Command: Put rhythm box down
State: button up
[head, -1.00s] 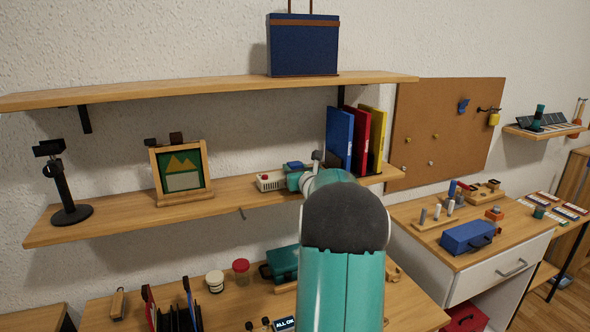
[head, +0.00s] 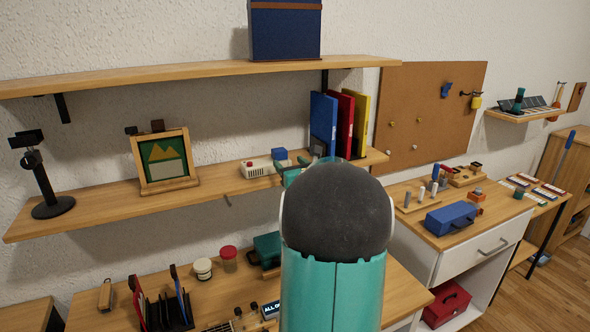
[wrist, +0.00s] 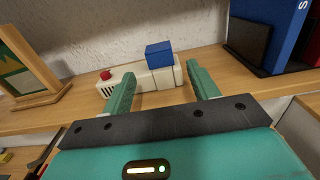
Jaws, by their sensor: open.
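A cream box with a red knob (head: 256,168), which looks like the rhythm box, rests on the lower wall shelf (head: 100,207). It also shows in the wrist view (wrist: 139,78). A blue block (wrist: 159,55) shows at its right end, on or just behind it; I cannot tell which. My gripper (wrist: 162,76) is open. In the wrist view its two green fingers are spread in front of the box, with nothing held between them. In the head view my arm hides most of the gripper (head: 303,168).
A framed picture (head: 163,161) stands left of the box, and blue, red and yellow binders (head: 338,125) stand to its right. An upper shelf (head: 190,72) runs above. A desk (head: 90,305) with jars and a file rack lies below. Bare shelf lies between picture and box.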

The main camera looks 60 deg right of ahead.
jog(key=shift+v, duration=1.8)
jog(key=w+a+r+n+y, duration=0.1)
jog(key=w+a+n+y, duration=0.4)
jog(key=a, duration=0.5)
jog(key=w+a+r+n+y, duration=0.1)
jog(key=w+a+n+y, duration=0.25)
jog(key=a+n, duration=0.45)
jog(key=s+a+f+n+g+y, duration=0.2)
jog(key=a+n+g+y, duration=0.5)
jog(key=a, duration=1.4)
jog(key=s+a+f+n+h, duration=0.2)
jog(key=s+a+f+n, duration=0.1)
jog(key=s+a+n, duration=0.65)
jog(key=s+a+f+n+g+h, duration=0.2)
jog(key=s+n, duration=0.6)
jog(key=n, duration=0.4)
jog(key=shift+s+a+f+n+g+h, duration=0.4)
jog(key=shift+a+f+h, duration=0.3)
jog(key=shift+h, duration=0.45)
